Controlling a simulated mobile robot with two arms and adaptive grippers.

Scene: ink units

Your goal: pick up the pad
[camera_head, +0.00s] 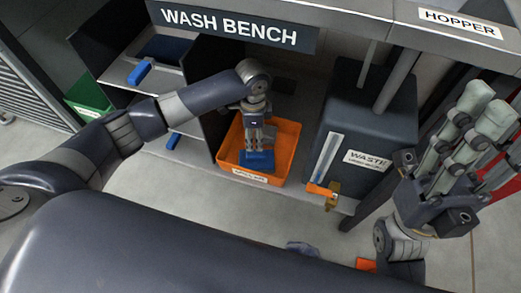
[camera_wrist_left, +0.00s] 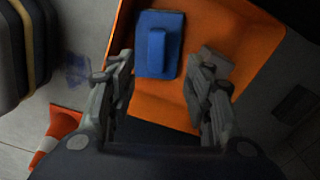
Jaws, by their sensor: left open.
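A blue pad (camera_head: 257,160) with a raised blue grip lies in an orange bin (camera_head: 289,150) at the bench. The pad also shows in the left wrist view (camera_wrist_left: 148,62), near the upper middle. My left gripper (camera_head: 258,146) reaches down into the bin over the pad. Its two fingers (camera_wrist_left: 161,75) are apart, with the pad beyond and between their tips, and nothing is held. In the head view the gripper hides part of the pad. My right gripper (camera_head: 487,106) is raised at the right edge, away from the bin; its finger gap is unclear.
A dark waste box (camera_head: 368,125) stands right of the bin. Shelves with blue items (camera_head: 140,72) are at left. The bench's sign beam (camera_head: 232,27) overhangs.

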